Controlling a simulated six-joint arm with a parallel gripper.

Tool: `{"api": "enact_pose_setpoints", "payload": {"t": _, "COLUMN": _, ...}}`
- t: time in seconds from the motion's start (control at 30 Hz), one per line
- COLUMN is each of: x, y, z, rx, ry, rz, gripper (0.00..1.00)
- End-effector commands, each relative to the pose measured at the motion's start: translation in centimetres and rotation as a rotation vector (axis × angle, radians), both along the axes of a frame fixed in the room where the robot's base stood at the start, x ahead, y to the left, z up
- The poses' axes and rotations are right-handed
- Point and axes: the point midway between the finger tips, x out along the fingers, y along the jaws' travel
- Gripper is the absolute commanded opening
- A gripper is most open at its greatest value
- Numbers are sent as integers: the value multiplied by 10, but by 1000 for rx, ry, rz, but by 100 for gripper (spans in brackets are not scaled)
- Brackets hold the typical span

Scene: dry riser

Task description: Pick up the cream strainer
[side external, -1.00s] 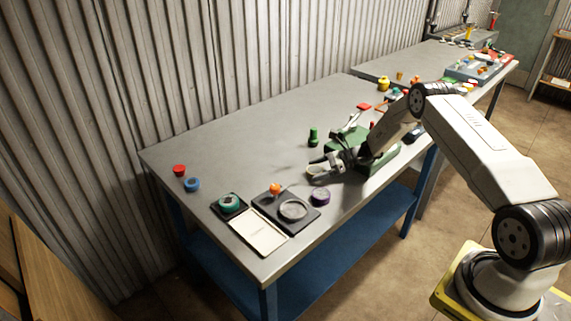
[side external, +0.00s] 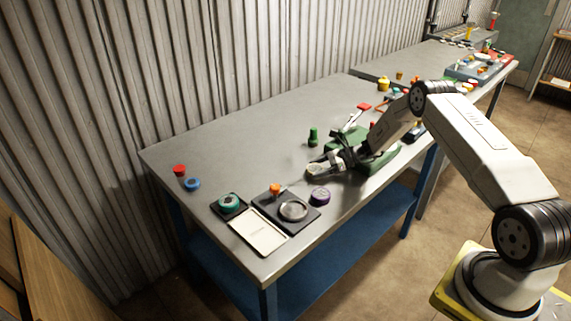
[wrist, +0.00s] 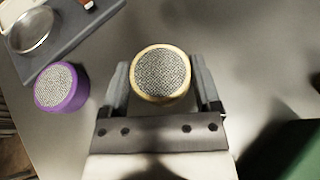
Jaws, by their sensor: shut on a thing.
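The cream strainer (wrist: 161,74) is a round mesh disc with a cream rim. In the wrist view it sits between the two fingers of my gripper (wrist: 162,85), which is shut on it. In the side external view the strainer (side external: 315,169) shows small at the tip of my gripper (side external: 328,166), low over the grey bench. I cannot tell whether it touches the bench top.
A purple strainer (wrist: 62,87) stands close to the left of my gripper in the wrist view. A dark tray with a round glass dish (side external: 293,210) is beyond it. A green box (side external: 375,158) stands right behind my gripper. A green bottle-like piece (side external: 313,137) stands nearby.

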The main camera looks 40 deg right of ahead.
Motion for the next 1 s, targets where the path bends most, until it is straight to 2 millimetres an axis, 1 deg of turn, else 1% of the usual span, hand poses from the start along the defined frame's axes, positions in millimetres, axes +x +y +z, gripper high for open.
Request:
{"api": "enact_pose_setpoints", "payload": {"t": 0.17, "x": 0, "y": 0, "z": 13, "rx": 0, "ry": -1, "rz": 0, "gripper": 20}}
{"api": "enact_pose_setpoints", "payload": {"t": 0.3, "x": 0, "y": 0, "z": 29, "rx": 0, "ry": -3, "rz": 1, "gripper": 20}}
{"api": "enact_pose_setpoints", "payload": {"t": 0.47, "x": -12, "y": 3, "z": 43, "rx": 0, "ry": -1, "rz": 0, "gripper": 20}}
{"api": "enact_pose_setpoints", "payload": {"t": 0.77, "x": -41, "y": 10, "z": 78, "rx": 1, "ry": -1, "rz": -1, "gripper": 20}}
{"api": "enact_pose_setpoints", "payload": {"t": 0.87, "x": -51, "y": 14, "z": 90, "rx": 1, "ry": -1, "rz": -1, "gripper": 20}}
{"api": "enact_pose_setpoints", "payload": {"t": 1.0, "x": -71, "y": 19, "z": 97, "rx": 1, "ry": 0, "rz": -1, "gripper": 20}}
